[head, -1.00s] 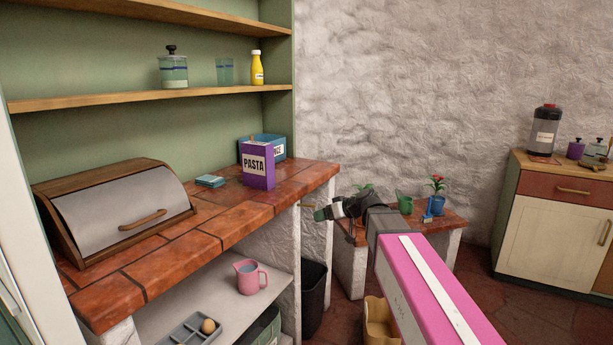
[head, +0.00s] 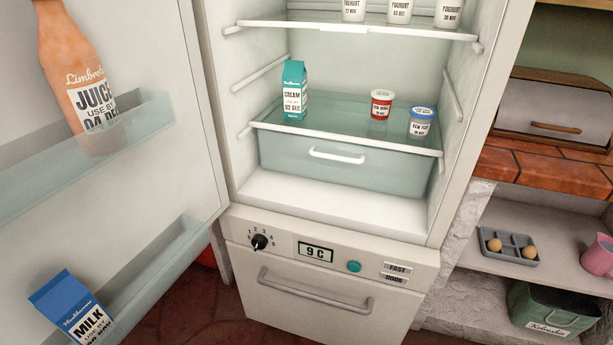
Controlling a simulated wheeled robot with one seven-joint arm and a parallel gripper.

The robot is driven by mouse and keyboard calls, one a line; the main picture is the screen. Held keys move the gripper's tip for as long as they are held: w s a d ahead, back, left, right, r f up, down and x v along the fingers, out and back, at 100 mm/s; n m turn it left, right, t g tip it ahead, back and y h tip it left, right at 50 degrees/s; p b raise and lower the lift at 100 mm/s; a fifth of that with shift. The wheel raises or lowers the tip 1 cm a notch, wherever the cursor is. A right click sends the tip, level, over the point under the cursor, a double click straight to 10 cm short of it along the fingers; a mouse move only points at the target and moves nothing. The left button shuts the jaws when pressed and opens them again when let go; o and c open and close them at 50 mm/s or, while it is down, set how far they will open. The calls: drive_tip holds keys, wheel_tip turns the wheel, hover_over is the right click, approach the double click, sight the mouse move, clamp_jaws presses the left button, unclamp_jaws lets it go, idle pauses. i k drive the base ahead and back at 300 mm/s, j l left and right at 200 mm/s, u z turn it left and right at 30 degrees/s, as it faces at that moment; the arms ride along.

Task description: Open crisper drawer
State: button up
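The crisper drawer (head: 390,172) is a translucent pale green bin at the bottom of the open fridge's upper compartment. It is closed, with a white bar handle (head: 337,156) on its front. A glass shelf (head: 340,112) lies just above it. On that shelf stand a teal cream carton (head: 294,92), a small red-labelled tub (head: 381,104) and a blue-lidded tub (head: 422,122). The fridge door (head: 160,50) stands open at the left. My gripper is not in view in the head view now.
The door holds a juice bottle (head: 85,75) and a milk carton (head: 75,310). A lower drawer (head: 320,285) with a metal handle is closed below the control panel. At the right, a shelf holds an egg tray (head: 510,247) above a green bin (head: 555,310). The space in front of the crisper looks clear.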

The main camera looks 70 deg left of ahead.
sight(312, 149)
drive_tip(key=u, duration=1.95)
drive_tip(key=j+u, duration=0.4)
drive_tip(key=i+j+u, duration=0.15)
drive_tip(key=u, duration=0.3)
drive_tip(key=j, duration=0.1)
